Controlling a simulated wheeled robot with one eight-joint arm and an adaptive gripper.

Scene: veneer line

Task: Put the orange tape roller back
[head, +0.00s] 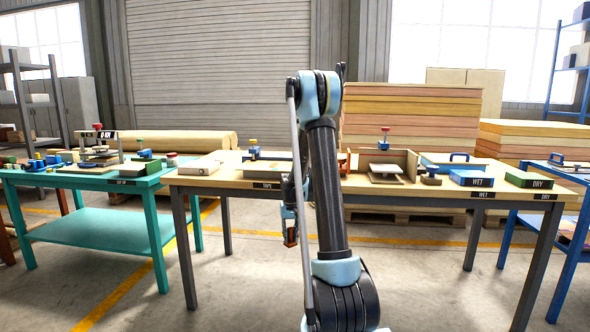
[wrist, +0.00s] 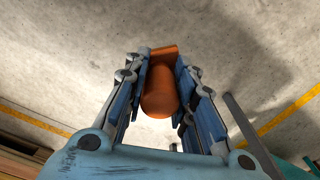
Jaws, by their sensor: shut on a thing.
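The orange tape roller (wrist: 160,98) is in the wrist view, between the blue finger pads of my gripper (wrist: 167,68). My gripper is shut on it, and its sides are partly covered by the fingers. In the head view my gripper (head: 289,226) hangs in front of the wooden table, below the level of its top. A small orange-brown bit of the roller (head: 291,237) shows at its lower end. A TAPE label (head: 267,185) is on the front edge of the wooden table (head: 226,182).
On the wooden table are a pale box (head: 200,168), a blue WET box (head: 471,178), a green DRY box (head: 529,178) and a wooden fixture (head: 386,170). A teal table (head: 100,182) stands left and a blue table (head: 575,180) right. My arm hides the table's middle.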

